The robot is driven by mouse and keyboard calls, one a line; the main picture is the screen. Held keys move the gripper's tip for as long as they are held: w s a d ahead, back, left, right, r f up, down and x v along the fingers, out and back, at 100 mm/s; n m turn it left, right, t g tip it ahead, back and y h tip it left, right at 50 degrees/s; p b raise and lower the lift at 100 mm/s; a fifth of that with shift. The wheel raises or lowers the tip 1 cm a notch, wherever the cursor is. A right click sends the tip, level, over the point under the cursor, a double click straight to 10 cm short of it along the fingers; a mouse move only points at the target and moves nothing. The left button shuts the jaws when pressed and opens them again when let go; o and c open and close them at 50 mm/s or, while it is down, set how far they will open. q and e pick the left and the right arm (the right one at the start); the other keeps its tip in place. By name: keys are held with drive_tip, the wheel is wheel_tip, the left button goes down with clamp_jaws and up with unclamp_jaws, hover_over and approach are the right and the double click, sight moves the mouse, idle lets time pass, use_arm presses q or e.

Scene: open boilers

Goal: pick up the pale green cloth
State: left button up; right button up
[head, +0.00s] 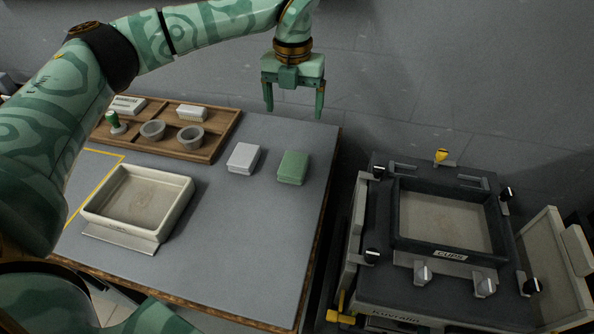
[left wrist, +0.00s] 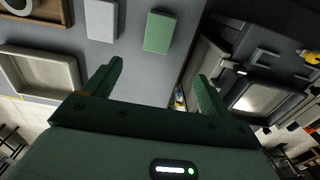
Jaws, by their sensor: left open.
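The pale green cloth (head: 293,167) is a folded block lying flat on the grey table top, near its right edge. It also shows at the top middle of the left wrist view (left wrist: 160,32). My left gripper (head: 294,113) is open and empty, with its fingers pointing down. In the head view it appears above the cloth in the picture, raised over the table's far right side. In the left wrist view its fingertips (left wrist: 158,75) are apart from the cloth. My right gripper is not in view.
A white folded cloth (head: 243,158) lies just left of the green one. A wooden tray (head: 213,146) with small bowls stands at the back left. A cream basin (head: 103,207) is at the front left. A dark boiler (head: 381,215) stands right of the table, across a gap.

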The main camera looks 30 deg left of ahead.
use_arm(q)
wheel_tip(320, 180, down, 2)
drive_tip(key=b, duration=0.4)
hover_over(293, 165)
wheel_tip(293, 165, down, 11)
drive_tip(key=shift+w+d+r, duration=0.1)
drive_tip(key=shift+d+r, duration=0.05)
drive_tip(key=f+b, duration=0.3)
drive_tip(key=f, duration=0.2)
drive_tip(key=shift+a+f, duration=0.2)
drive_tip(key=shift+r, duration=0.2)
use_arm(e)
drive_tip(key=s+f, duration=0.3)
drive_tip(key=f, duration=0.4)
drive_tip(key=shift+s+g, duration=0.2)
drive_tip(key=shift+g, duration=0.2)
use_arm(q)
drive_tip(key=c, duration=1.1)
